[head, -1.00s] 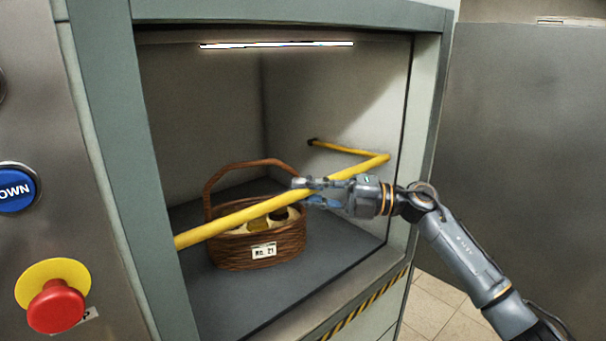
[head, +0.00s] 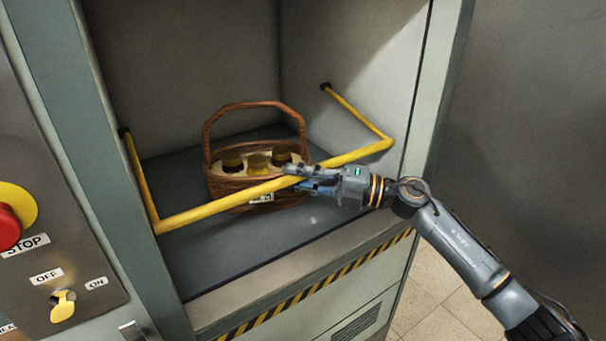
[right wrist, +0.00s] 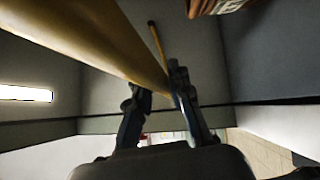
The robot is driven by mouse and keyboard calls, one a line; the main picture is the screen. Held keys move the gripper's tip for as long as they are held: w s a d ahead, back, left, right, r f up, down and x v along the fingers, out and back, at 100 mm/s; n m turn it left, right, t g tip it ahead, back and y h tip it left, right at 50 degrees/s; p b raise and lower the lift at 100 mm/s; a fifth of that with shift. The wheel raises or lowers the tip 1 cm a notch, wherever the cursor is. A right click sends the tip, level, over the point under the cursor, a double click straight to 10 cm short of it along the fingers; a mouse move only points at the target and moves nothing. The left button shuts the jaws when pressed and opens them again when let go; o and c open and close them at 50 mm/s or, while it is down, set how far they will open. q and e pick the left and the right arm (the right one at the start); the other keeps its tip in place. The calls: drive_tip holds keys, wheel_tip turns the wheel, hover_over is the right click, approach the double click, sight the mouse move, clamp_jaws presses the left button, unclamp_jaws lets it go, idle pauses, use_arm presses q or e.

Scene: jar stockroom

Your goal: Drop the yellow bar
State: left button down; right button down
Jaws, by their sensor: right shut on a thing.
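The yellow bar (head: 227,202) is a bent tube across the front of the open lift compartment. Its two side arms run back to the compartment's side walls. My right gripper (head: 298,180) is shut on the front length of the bar, right of its middle. In the right wrist view the bar (right wrist: 100,40) passes between the fingers of the right gripper (right wrist: 160,100). Behind the bar, a brown wicker basket (head: 222,187) with jars in it stands on the compartment floor; the bar hides part of its front and label. My left gripper is not in view.
The compartment (head: 200,262) has a grey floor and a front sill with a black and yellow striped edge (head: 315,287). At left is a panel with a red stop button (head: 8,230) and a key switch (head: 63,305). A large grey panel (head: 540,130) stands at right.

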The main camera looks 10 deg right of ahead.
drive_tip(key=c, duration=1.3)
unclamp_jaws()
drive_tip(key=shift+f, duration=0.55)
drive_tip(key=shift+o, duration=0.5)
drive_tip(key=shift+w, duration=0.1)
drive_tip(key=shift+r, duration=0.15)
drive_tip(key=v, duration=0.7)
drive_tip(key=shift+d, duration=0.25)
